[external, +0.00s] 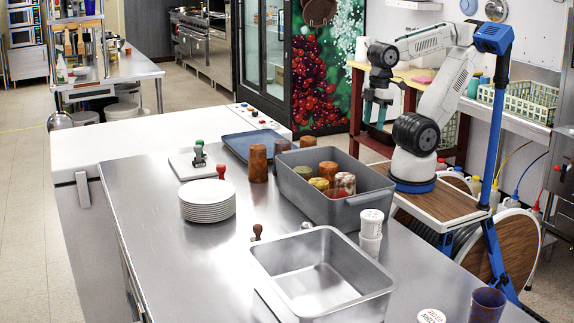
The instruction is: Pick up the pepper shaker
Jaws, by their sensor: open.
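I cannot tell for sure which thing is the pepper shaker. A small dark brown knobbed piece (257,232) stands at the left back corner of the empty steel pan (322,272); it is partly hidden and too small to identify.
A grey bin (352,207) holds several tumblers. White plates (208,209), a white board (196,168) with stamp-like pieces, a blue tray (240,151), brown tumblers (258,163) and stacked white tubs (371,222) stand around. The counter's left front (190,270) is clear.

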